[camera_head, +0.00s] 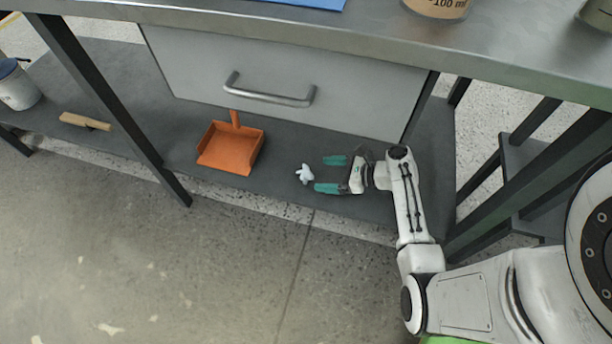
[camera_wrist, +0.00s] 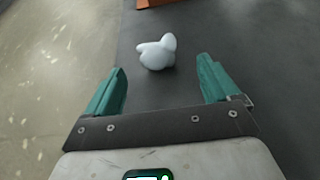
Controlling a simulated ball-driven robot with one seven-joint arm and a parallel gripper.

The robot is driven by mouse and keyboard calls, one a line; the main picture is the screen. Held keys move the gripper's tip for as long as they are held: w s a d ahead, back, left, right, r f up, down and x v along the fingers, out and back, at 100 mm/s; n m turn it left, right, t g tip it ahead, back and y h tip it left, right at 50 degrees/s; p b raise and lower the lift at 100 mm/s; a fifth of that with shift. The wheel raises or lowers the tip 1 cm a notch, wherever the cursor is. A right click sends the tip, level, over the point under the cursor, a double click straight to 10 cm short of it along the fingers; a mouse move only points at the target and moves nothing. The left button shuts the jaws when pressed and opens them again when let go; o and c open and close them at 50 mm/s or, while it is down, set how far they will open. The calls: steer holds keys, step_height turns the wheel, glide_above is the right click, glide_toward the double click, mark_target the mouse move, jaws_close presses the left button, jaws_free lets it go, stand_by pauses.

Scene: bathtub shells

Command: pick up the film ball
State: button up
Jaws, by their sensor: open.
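The film ball (camera_head: 304,174) is a small, white, lumpy wad on the dark lower shelf (camera_head: 280,150) of the bench. In the wrist view the film ball (camera_wrist: 157,53) lies ahead of the fingertips, roughly in line with the gap between them. My gripper (camera_head: 326,174) has green fingers and is low over the shelf, to the right of the ball. In the wrist view my gripper (camera_wrist: 163,82) is open, with nothing between its fingers. The ball looks apart from both fingers.
An orange dustpan (camera_head: 231,147) sits on the shelf left of the ball. A drawer (camera_head: 290,85) with a metal handle hangs above. A dark bench leg (camera_head: 115,110), a wooden brush (camera_head: 85,121) and a white container (camera_head: 17,86) are further left. The floor in front is clear.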

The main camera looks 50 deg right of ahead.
mark_target(311, 174)
steer(key=shift+a+b+x, duration=0.2)
steer(key=shift+b+x, duration=1.35)
steer(key=shift+x, duration=1.4)
steer(key=shift+r, duration=0.15)
steer(key=shift+c, duration=0.3)
steer(key=c, duration=1.1)
